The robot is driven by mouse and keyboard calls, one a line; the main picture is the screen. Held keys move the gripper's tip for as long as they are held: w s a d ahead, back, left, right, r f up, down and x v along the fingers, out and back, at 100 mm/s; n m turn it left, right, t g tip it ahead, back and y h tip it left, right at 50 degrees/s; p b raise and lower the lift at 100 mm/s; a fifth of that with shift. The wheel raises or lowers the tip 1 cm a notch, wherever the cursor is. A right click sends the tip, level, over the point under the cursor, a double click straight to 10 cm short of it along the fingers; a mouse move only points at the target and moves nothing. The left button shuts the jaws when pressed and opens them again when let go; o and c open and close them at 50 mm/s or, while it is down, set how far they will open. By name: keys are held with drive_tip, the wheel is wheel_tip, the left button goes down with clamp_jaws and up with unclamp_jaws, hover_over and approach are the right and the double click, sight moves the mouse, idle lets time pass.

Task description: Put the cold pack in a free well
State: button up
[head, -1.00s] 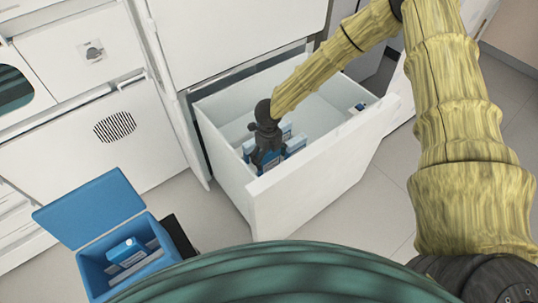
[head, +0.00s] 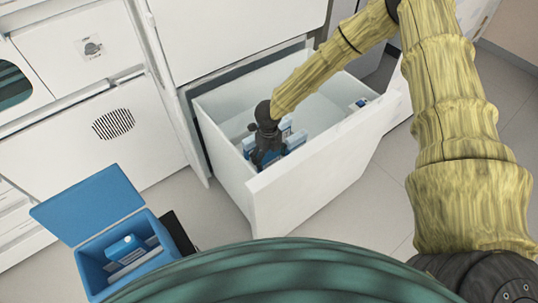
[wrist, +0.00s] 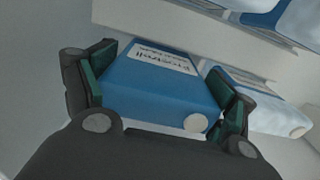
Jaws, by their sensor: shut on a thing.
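The cold pack (wrist: 150,88) is a blue block with a white printed label and a round white cap, seen in the wrist view. My gripper (wrist: 168,92) is shut on it, with a green-padded finger on each side. In the head view my gripper (head: 264,160) points down inside the open white drawer (head: 315,162) and mostly hides the held pack. The open blue cool box (head: 153,270) stands on the floor at lower left. It holds another blue pack (head: 121,248) and light dividers. Its wells are only partly visible.
More blue-and-white packs (head: 293,139) lie in the drawer beside my gripper. A small blue-and-white item (head: 361,103) lies at its right end. The box's lid (head: 90,205) stands open toward the cabinets. Bare floor (head: 218,218) lies between box and drawer.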

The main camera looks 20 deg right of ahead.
drive_tip(key=shift+f, duration=0.3)
drive_tip(key=shift+f, duration=0.2)
drive_tip(key=shift+f, duration=0.2)
idle(0.3)
drive_tip(key=o, duration=1)
drive_tip(key=shift+r, duration=0.1)
wheel_tip(320, 180, up, 12)
drive_tip(key=shift+f, duration=0.1)
idle(0.9)
